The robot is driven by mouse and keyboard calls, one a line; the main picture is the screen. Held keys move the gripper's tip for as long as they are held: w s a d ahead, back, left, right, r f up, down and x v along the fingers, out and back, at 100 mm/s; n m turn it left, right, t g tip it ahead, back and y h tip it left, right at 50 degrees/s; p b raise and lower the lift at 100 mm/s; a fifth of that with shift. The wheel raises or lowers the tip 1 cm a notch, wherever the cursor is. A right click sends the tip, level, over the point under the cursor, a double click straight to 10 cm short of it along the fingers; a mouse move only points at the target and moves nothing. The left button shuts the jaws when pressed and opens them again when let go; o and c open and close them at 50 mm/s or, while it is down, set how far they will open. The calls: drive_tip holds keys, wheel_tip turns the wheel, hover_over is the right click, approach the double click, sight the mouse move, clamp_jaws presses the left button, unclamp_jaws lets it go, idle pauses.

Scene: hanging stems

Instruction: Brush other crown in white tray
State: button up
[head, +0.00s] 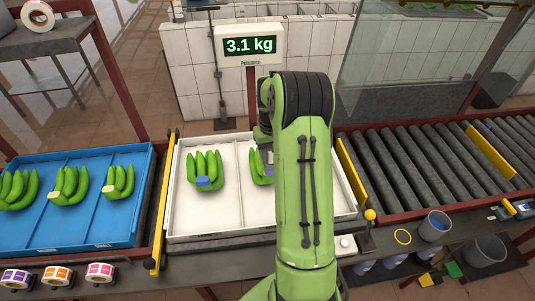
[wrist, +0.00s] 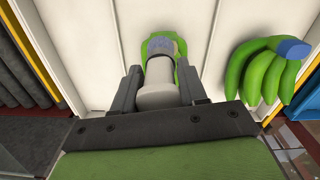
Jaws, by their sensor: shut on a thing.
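The white tray (head: 182,218) stands on the scale in the middle of the head view. In its left part lies a green banana bunch (head: 206,165) with a blue crown; it also shows at the right of the wrist view (wrist: 255,75). A second green bunch (head: 256,168) lies in the part to its right, mostly hidden by my arm. In the wrist view, my gripper (wrist: 160,88) is shut on a pale grey brush (wrist: 158,92). The brush's blue-grey end is over the second bunch (wrist: 151,40), at its crown; contact cannot be told.
A blue crate (head: 105,240) with several banana bunches is at the left. A roller conveyor (head: 420,165) is at the right. The scale display (head: 250,45) reads 3.1 kg behind the tray.

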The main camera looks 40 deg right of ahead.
drive_tip(key=shift+s+d, duration=0.1)
drive_tip(key=shift+d, duration=0.15)
drive_tip(key=shift+w+a, duration=0.3)
drive_tip(key=shift+a, duration=0.2)
drive_tip(key=shift+w+a, duration=0.25)
drive_tip(key=shift+a, duration=0.2)
drive_tip(key=shift+s+d, duration=0.6)
drive_tip(key=shift+d, duration=0.35)
drive_tip(key=shift+w+a, duration=0.65)
drive_tip(key=shift+a, duration=0.35)
drive_tip(key=shift+s+d, duration=0.65)
drive_tip(key=shift+d, duration=0.35)
wheel_tip(320, 180, up, 9)
drive_tip(key=p, duration=0.7)
drive_tip(key=shift+r, duration=0.15)
